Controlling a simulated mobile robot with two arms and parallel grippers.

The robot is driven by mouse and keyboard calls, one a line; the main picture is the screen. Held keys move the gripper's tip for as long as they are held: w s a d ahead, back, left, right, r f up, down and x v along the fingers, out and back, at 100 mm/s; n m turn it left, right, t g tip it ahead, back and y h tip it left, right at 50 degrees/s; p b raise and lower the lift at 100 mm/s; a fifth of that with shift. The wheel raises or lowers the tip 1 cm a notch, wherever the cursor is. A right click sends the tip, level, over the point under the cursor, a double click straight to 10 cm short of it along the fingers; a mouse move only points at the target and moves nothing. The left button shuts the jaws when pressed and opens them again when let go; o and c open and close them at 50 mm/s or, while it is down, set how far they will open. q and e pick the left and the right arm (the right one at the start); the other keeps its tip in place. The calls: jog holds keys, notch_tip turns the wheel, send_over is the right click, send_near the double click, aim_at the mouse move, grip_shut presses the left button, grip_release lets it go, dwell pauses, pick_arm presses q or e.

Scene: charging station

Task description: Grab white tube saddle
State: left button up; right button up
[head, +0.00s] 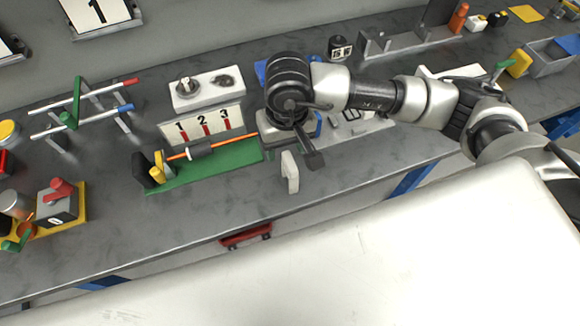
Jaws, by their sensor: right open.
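A small white tube saddle (199,150) sits around a thin orange tube (177,156) above a green base (218,164), below a panel marked 1, 2, 3. My right gripper (304,158) points down near the table's front edge, to the right of the green base. It is open and stands well apart from the saddle. A pale upright piece (290,172) shows beside its dark finger; I cannot tell whether it is part of the gripper. My left gripper is not in view.
The numbered panel (205,130) and a white box with knobs (208,88) stand behind the tube. Red and blue-tipped rods (85,107) are on a rack at left. A red-handled block (60,203) stands front left. The grey table (150,222) is bare in front.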

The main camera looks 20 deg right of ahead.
aim_at(290, 161)
jog(key=shift+w+d+f+h, duration=0.1)
jog(key=shift+w+d+h, duration=0.15)
jog(key=shift+d, duration=0.2)
notch_tip(290, 161, down, 5)
jog(key=shift+f+p, duration=0.1)
jog(key=shift+p, duration=0.55)
notch_tip(290, 161, down, 4)
jog(key=shift+w+d+f+p, duration=0.1)
jog(key=shift+d+p, duration=0.05)
jog(key=shift+p, duration=0.95)
jog(key=shift+f, duration=0.55)
jog(key=c, duration=1)
jog(key=shift+r, duration=0.1)
